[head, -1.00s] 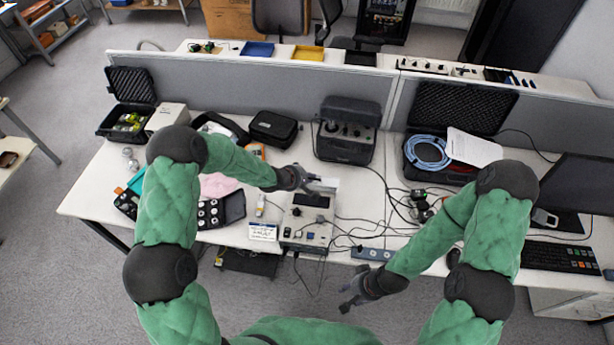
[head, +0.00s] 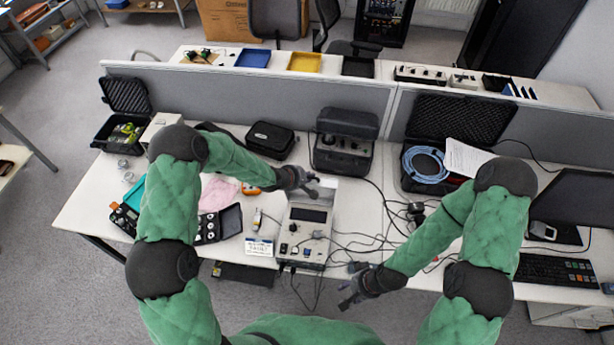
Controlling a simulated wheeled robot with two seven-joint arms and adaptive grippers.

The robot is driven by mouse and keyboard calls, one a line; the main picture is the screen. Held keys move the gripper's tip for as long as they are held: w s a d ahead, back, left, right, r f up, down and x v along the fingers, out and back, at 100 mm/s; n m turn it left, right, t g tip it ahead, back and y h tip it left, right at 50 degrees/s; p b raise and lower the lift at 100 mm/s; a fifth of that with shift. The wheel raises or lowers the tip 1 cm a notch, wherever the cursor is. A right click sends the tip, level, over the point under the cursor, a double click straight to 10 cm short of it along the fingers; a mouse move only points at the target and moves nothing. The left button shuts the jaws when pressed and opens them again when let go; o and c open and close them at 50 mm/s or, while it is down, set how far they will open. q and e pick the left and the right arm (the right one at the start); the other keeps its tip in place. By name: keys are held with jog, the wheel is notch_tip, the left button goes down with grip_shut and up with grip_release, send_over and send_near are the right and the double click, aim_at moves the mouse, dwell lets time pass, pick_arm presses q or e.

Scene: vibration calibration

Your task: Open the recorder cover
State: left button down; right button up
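The recorder (head: 306,229) is a pale box with a dark screen and small knobs, near the front edge of the desk. Its cover (head: 324,193) appears as a light grey panel raised at the back of the box, leaving the screen and controls uncovered. My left gripper (head: 314,188) is at the cover's left side and overlaps it in the picture. Its fingers look apart, but I cannot tell whether they touch the cover. My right gripper (head: 344,296) is open and empty, in front of the desk and below the recorder.
A black-cased instrument (head: 343,150) stands behind the recorder. Cables run across the desk to its right. A small white sign (head: 259,246) and an open black case (head: 220,224) are at its left. A grey partition (head: 250,92) closes the back.

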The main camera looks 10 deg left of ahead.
pick_arm(q)
jog(key=c, duration=1.5)
grip_release()
jog(key=shift+r, duration=0.1)
jog(key=v, duration=1.2)
jog(key=s+d+f+m+g+b, duration=0.1)
jog(key=s+f+m+b, duration=0.3)
jog(key=s+f+b, duration=0.5)
jog(key=s+d+f+m+g+b, duration=0.1)
jog(key=s+f+m+g+b, duration=0.2)
jog(key=s+f+b, duration=0.6)
jog(key=s+f+m+g+y+b, duration=0.1)
jog(key=s+f+m+g+b, duration=0.2)
jog(key=f, duration=2.6)
jog(key=shift+s+d+f+m+b, duration=0.15)
jog(key=shift+s+m+b, duration=0.45)
jog(key=shift+s+b, duration=0.65)
jog(key=shift+s+d+f+m+b, duration=0.15)
jog(key=shift+s+m+b, duration=0.6)
jog(key=shift+b, duration=0.65)
jog(key=shift+s+d+f+m+b, duration=0.1)
jog(key=shift+s+m+b, duration=0.35)
jog(key=shift+s+b, duration=0.85)
